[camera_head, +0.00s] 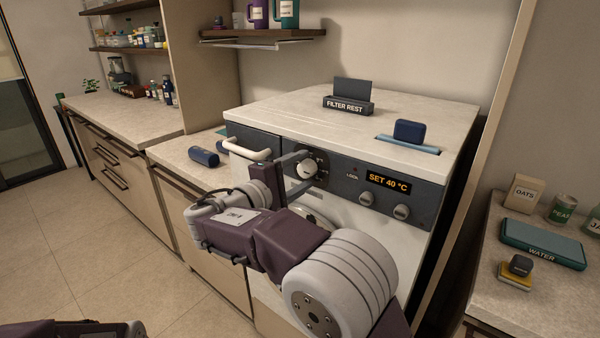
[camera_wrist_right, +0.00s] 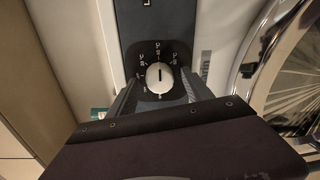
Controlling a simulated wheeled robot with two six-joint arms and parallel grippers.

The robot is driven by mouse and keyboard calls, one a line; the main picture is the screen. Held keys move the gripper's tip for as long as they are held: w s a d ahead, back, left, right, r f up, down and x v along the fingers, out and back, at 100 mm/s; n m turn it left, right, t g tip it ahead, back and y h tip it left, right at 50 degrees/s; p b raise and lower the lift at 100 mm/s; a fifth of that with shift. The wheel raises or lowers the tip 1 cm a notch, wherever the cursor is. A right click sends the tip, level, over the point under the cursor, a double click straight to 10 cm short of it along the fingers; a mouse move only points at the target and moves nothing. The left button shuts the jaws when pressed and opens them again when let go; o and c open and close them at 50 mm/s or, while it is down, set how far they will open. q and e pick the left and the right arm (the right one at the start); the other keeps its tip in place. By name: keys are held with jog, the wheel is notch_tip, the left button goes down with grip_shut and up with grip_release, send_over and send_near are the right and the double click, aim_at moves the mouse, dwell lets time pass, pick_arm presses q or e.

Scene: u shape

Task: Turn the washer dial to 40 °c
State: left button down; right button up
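The washer dial (camera_head: 307,168) is a round pale knob on the dark front panel of the washer (camera_head: 262,125). In the right wrist view the dial (camera_wrist_right: 159,77) shows a dark pointer line and small marks around it, too small to read surely. A display (camera_head: 388,182) on the panel reads "SET 40 °C". My right gripper (camera_head: 289,174) is at the dial; in the wrist view its fingers (camera_wrist_right: 159,90) stand apart on either side of the knob's lower part. I cannot tell whether they touch it. My left gripper is not in view; part of my left arm shows at bottom left.
A white handle (camera_head: 250,149) is left of the dial. A "FILTER REST" holder (camera_head: 348,106) and a dark blue block (camera_head: 409,131) stand on top. A blue cylinder (camera_head: 203,156) lies on the left counter.

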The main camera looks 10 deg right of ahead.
jog(key=v, duration=0.9)
jog(key=shift+p, duration=0.3)
